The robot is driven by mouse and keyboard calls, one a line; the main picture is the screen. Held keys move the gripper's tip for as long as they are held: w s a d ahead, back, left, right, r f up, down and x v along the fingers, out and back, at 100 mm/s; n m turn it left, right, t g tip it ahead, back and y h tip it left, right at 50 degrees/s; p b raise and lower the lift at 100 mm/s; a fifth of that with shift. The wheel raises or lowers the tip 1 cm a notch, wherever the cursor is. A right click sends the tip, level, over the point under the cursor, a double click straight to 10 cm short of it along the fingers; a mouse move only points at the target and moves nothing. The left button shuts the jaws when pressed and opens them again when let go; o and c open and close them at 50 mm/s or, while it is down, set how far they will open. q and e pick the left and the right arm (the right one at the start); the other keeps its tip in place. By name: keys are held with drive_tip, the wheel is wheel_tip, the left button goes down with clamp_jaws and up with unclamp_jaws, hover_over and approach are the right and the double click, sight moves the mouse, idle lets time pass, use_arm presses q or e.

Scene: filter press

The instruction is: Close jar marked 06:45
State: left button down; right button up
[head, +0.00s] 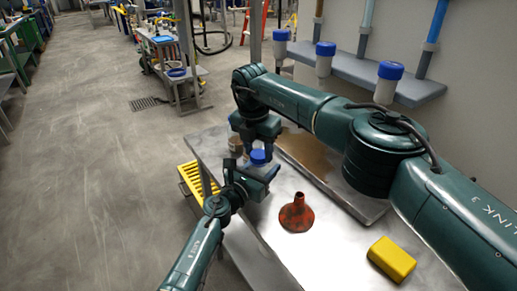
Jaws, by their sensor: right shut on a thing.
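A small jar (258,168) with a blue lid (258,157) stands at the far left end of the metal table; most of its body is hidden. My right gripper (254,146) points down from above and is shut at the blue lid. My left gripper (262,174) is beside the jar, below the lid; its fingers are too hidden to tell open from shut. A brownish jar (236,147) stands just left of the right gripper. No time marking is legible on any jar.
A red funnel (297,214) and a yellow block (391,258) rest on the metal table (325,253). A raised brown-grey tray (310,155) lies behind. Blue-lidded white jars (324,60) stand on a wall shelf (353,68). A yellow grated step (194,180) is at the left.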

sight(258, 154)
drive_tip(key=o, duration=0.9)
drive_tip(key=shift+r, duration=0.1)
drive_tip(key=shift+r, duration=2.2)
drive_tip(key=shift+o, duration=0.5)
drive_tip(key=o, duration=0.5)
wheel_tip(258, 154, up, 12)
drive_tip(key=s, duration=0.1)
drive_tip(key=shift+s+a, duration=0.3)
drive_tip(key=shift+a, duration=0.15)
